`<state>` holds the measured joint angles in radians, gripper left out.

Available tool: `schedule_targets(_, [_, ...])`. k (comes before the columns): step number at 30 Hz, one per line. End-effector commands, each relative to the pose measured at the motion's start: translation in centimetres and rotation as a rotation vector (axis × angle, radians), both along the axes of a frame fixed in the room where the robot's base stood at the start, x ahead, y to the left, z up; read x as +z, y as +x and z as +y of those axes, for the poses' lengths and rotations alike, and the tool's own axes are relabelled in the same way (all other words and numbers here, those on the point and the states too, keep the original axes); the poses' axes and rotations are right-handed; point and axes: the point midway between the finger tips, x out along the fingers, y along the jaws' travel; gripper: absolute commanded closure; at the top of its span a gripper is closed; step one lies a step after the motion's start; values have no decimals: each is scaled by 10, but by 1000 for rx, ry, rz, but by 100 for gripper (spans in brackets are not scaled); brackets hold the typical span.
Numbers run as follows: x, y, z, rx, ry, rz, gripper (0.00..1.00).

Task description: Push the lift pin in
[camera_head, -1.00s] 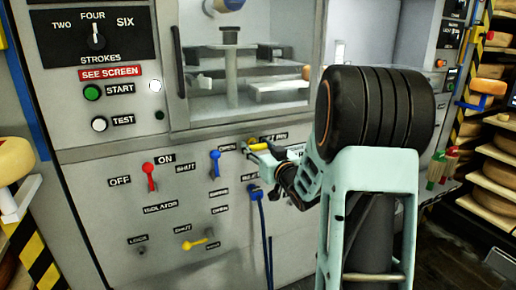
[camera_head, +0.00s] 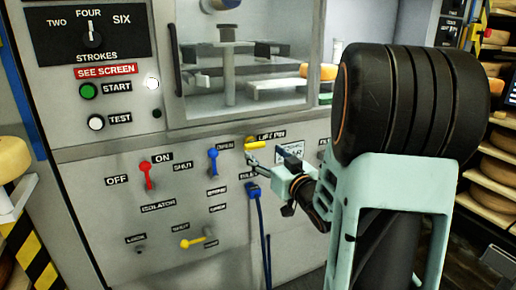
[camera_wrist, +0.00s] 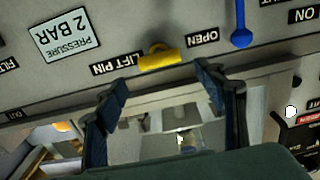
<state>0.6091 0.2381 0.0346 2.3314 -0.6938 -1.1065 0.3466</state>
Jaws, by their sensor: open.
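The yellow lift pin (camera_head: 258,143) sticks out of the grey panel beside its "LIFT PIN" label. It also shows in the wrist view (camera_wrist: 160,57), where the lettering is upside down. My gripper (camera_head: 252,163) is just below the pin in the head view, pointing toward the panel. In the wrist view my gripper (camera_wrist: 162,88) has its two dark fingers spread apart with nothing held between them. The pin lies beyond the fingertips, roughly midway between them. I see no contact, but the exact gap is hard to judge.
A blue handle (camera_head: 213,162) and a red isolator handle (camera_head: 148,174) stand left of the pin. A blue plug with a cable (camera_head: 253,188) is below it. A yellow lever (camera_head: 192,243) is lower left. A glass window (camera_head: 245,65) is above.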

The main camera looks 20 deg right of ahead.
Motion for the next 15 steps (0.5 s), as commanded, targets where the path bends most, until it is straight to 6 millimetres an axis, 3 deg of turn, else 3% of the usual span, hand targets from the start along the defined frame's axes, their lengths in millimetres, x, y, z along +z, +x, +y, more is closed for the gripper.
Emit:
schedule_targets(6, [0,-31,-1,-1,0,0,36])
schedule_targets(15, [0,-38,0,2,0,-1,36])
